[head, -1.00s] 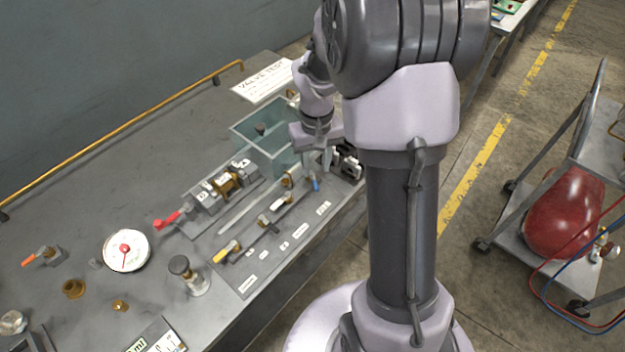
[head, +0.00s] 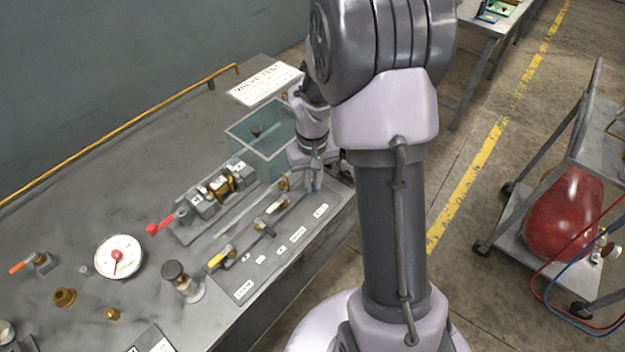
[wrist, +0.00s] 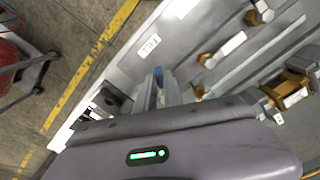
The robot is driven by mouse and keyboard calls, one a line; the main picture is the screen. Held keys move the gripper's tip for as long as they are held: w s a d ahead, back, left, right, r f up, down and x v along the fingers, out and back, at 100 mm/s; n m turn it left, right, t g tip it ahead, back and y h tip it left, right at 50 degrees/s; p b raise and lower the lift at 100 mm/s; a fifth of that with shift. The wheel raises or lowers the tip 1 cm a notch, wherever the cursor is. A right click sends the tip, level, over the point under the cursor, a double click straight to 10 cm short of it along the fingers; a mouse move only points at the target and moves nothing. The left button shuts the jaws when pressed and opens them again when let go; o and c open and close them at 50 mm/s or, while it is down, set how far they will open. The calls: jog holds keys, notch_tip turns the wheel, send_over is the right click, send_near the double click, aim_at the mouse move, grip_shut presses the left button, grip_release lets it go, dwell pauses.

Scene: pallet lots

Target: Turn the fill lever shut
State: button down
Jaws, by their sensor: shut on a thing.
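The fill lever has a blue handle (wrist: 158,76), seen in the wrist view beside a label that seems to read FILL (wrist: 149,45). My gripper (wrist: 160,92) has its fingers on either side of this handle and is shut on it. In the head view my gripper (head: 312,184) reaches down at the right end of the valve board, and it mostly hides the blue handle. The lever's pivot is not clear to see.
A white lever (head: 274,207) and a yellow lever (head: 219,258) stand along the same board. A clear tank (head: 262,150) is just behind my gripper. A gauge (head: 119,256) and a red-handled valve (head: 160,227) lie to the left. A cart with a red tank (head: 566,215) stands right.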

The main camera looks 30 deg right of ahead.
jog(key=m, duration=0.2)
jog(key=a+m, duration=0.1)
jog(key=w+m+b, duration=0.1)
jog(key=m, duration=0.1)
jog(key=shift+a+m, duration=0.3)
jog(key=shift+a, duration=0.1)
jog(key=shift+w+a+m, duration=0.15)
jog(key=shift+m, duration=0.45)
jog(key=shift+w+a+m, duration=0.15)
jog(key=shift+m, duration=0.45)
jog(key=shift+w+a+m+b, duration=0.15)
jog(key=shift+w+m+b, duration=0.1)
jog(key=shift+m, duration=0.6)
jog(key=shift+w+a+m+b, duration=0.15)
jog(key=shift+w+m+b, duration=0.1)
jog(key=shift+m, duration=0.6)
jog(key=c, duration=1.5)
grip_release()
jog(key=shift+o, duration=0.2)
